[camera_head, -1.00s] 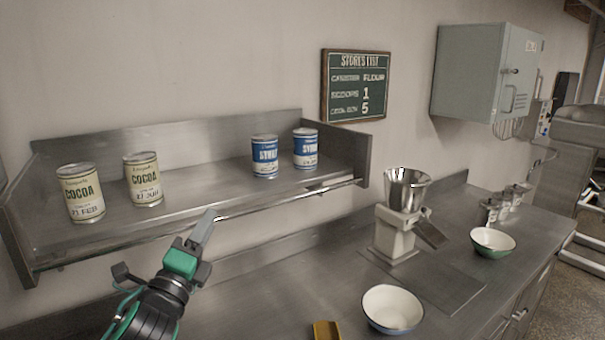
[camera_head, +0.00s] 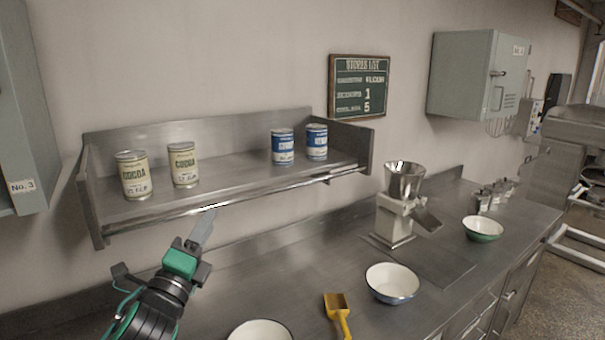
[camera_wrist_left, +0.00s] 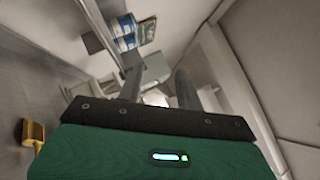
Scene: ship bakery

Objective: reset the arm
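My left gripper (camera_head: 206,228) is raised over the steel counter in the head view, in front of the shelf. In the left wrist view its two fingers (camera_wrist_left: 159,78) stand apart with nothing held between them, so it is open and empty. It appears clear of the cans and bowls. My right gripper is in neither view.
A steel shelf (camera_head: 225,174) holds two cocoa cans (camera_head: 134,176) and two blue cans (camera_head: 282,148). On the counter (camera_head: 290,290) are a yellow scoop (camera_head: 337,305), a white bowl (camera_head: 392,283), a green bowl (camera_head: 483,229) and a grinder-like machine (camera_head: 393,222). A grey cabinet (camera_head: 22,110) stands at left.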

